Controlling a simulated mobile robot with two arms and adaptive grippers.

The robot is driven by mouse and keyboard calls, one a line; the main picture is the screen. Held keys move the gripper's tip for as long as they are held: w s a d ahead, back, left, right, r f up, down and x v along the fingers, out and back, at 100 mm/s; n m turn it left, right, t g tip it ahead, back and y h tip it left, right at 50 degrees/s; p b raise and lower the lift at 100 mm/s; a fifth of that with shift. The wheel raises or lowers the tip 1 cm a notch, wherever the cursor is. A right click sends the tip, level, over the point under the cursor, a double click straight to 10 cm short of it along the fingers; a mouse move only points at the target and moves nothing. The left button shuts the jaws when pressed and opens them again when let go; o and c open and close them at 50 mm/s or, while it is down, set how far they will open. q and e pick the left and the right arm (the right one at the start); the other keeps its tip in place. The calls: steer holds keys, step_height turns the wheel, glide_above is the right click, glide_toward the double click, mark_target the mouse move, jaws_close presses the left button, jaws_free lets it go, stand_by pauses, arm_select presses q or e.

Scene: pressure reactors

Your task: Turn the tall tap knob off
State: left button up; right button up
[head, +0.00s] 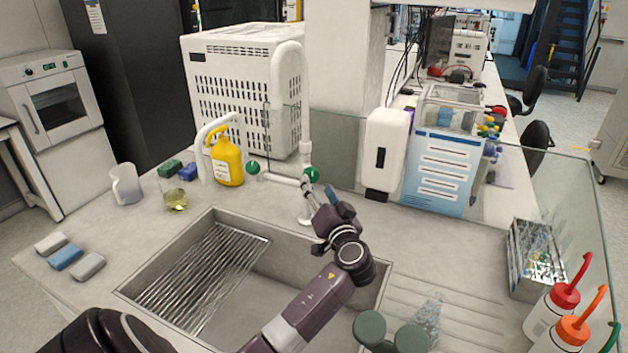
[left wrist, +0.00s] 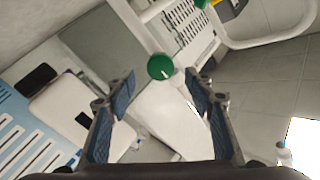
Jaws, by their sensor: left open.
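The tall white tap (head: 304,110) rises behind the sink. A green knob (head: 312,174) sits low on it, just beyond my left gripper (head: 325,203). In the left wrist view, this knob appears as a green disc (left wrist: 160,67) centred just beyond the fingertips of my open left gripper (left wrist: 161,88). The blue-padded fingers are apart, one on each side of its line. I see no clear contact with the knob. A second green knob (head: 253,167) is to the left, by the shorter curved white tap (head: 203,140). My right gripper is not in view.
The sink (head: 175,315) lies below my left arm. A white dispenser (head: 387,150) and blue-white panel (head: 438,175) stand right. Two dark green round shapes (head: 370,328) are at the front.

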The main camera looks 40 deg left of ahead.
arm_select(q)
steer(key=v, duration=0.6)
stand_by(0.4)
